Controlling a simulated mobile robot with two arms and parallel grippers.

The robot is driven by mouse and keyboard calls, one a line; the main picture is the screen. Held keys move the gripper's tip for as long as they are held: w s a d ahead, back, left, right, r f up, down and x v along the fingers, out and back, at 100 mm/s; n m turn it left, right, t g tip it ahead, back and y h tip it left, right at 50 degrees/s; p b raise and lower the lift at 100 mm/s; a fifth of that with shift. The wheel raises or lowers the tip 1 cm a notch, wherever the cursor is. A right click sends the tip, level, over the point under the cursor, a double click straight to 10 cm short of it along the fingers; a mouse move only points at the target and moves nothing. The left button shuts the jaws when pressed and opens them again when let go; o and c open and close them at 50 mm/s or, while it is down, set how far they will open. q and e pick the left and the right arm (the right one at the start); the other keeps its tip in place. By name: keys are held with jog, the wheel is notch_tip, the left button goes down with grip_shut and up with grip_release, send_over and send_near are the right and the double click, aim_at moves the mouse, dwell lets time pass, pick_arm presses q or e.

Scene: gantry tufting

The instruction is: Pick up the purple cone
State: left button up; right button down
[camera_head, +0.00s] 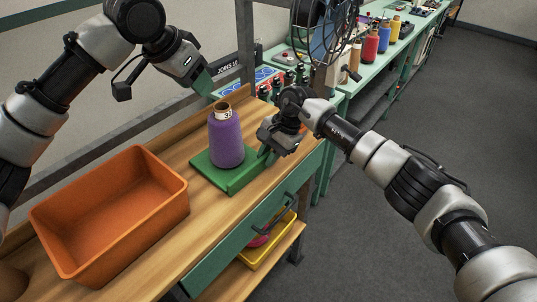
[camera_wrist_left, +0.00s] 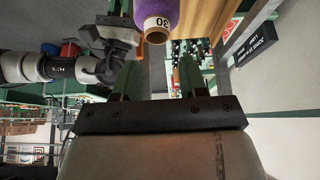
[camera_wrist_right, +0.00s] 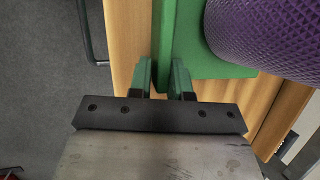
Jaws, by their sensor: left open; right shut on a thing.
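The purple cone (camera_head: 226,142) stands upright on a green block (camera_head: 238,181) on the wooden bench. Its brown core and label show at the top; its tip also shows in the left wrist view (camera_wrist_left: 158,14), and its textured side fills the upper right of the right wrist view (camera_wrist_right: 275,32). My left gripper (camera_head: 205,84) is open and empty, above and behind the cone, apart from it. My right gripper (camera_head: 266,150) is low beside the cone; in the right wrist view its fingers (camera_wrist_right: 163,80) are shut on the edge of the green block (camera_wrist_right: 212,66), not on the cone.
An empty orange bin (camera_head: 173,205) stands on the bench left of the cone. A drawer with a handle (camera_head: 272,211) is under the bench front, with a yellow tray (camera_head: 262,252) on a lower shelf. Several coloured cones stand on the far green table. Open floor lies right.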

aim_at(222, 106)
pick_arm(q)
jog(key=o, duration=0.5)
jog(key=shift+d+f, duration=0.1)
jog(key=shift+d, duration=0.1)
jog(key=shift+c, duration=0.2)
jog(key=shift+o, duration=1.3)
jog(key=shift+s+d+f+n+y, duration=0.1)
jog(key=shift+d+n+y, duration=0.2)
jog(key=shift+n, duration=0.4)
jog(key=o, duration=0.4)
jog(key=d+n+y, duration=0.1)
jog(key=d+n, duration=0.1)
jog(key=n, duration=0.1)
jog(key=n+y, duration=0.1)
jog(key=n, duration=0.1)
jog(key=shift+s+d+f+t+y, duration=0.2)
jog(key=shift+d+t+y, duration=0.1)
jog(key=shift+d+t, duration=0.1)
jog(key=shift+c, duration=0.2)
jog(key=f+n, duration=0.1)
jog(key=w+f+n+y, duration=0.1)
jog(key=f+n, duration=0.1)
jog(key=w+d+f+n+y, duration=0.1)
jog(key=f, duration=0.1)
jog(key=shift+w+f+n+t, duration=0.1)
jog(key=shift+w+n+t, duration=0.15)
jog(key=shift+n+t, duration=0.15)
jog(key=shift+x, duration=2.65)
